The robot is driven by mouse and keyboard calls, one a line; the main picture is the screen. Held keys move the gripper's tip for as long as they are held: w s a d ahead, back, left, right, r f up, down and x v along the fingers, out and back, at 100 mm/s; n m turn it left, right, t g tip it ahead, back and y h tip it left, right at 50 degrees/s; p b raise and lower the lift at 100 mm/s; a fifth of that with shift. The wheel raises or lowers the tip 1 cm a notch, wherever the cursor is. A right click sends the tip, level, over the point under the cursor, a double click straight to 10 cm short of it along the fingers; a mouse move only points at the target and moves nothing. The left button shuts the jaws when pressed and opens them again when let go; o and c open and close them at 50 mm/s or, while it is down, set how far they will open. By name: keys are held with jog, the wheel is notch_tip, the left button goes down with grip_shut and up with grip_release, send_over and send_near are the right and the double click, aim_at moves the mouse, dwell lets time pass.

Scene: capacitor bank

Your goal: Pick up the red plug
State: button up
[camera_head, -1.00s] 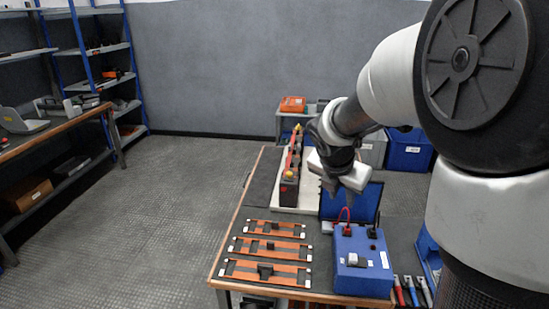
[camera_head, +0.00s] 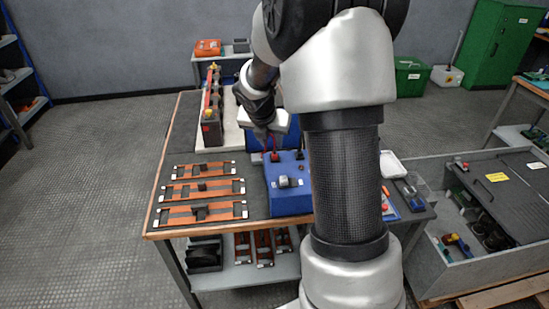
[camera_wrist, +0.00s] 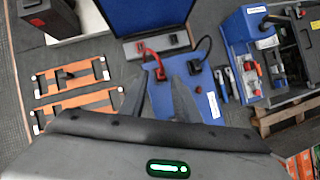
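The red plug (camera_head: 275,157) stands on top of a blue box (camera_head: 290,200) on the workbench, with a red cable rising from it. In the wrist view the red plug (camera_wrist: 161,74) sits near the box's far edge, and its cable curves to a grey strip (camera_wrist: 150,48) beside a blue panel. A black plug (camera_wrist: 195,66) with a black cable is to its right. My gripper (camera_head: 266,134) is above and behind the box in the head view. In the wrist view my gripper (camera_wrist: 160,82) has its two dark fingers spread, with the red plug appearing between their tips, apart from them.
Orange-and-black frames (camera_head: 201,190) lie left of the box. A dark unit with a red bar (camera_head: 211,110) stands on a white base (camera_head: 234,137) behind them. A grey bin (camera_head: 500,240) stands right of the bench. Floor to the left is clear.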

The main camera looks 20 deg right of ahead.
aim_at(275, 149)
jog(key=b+x, duration=0.1)
jog(key=x, duration=0.3)
jog(key=shift+d+f+b, duration=0.25)
jog(key=shift+f+b, duration=0.1)
jog(key=shift+f, duration=0.05)
jog(key=shift+r, duration=0.1)
grip_shut()
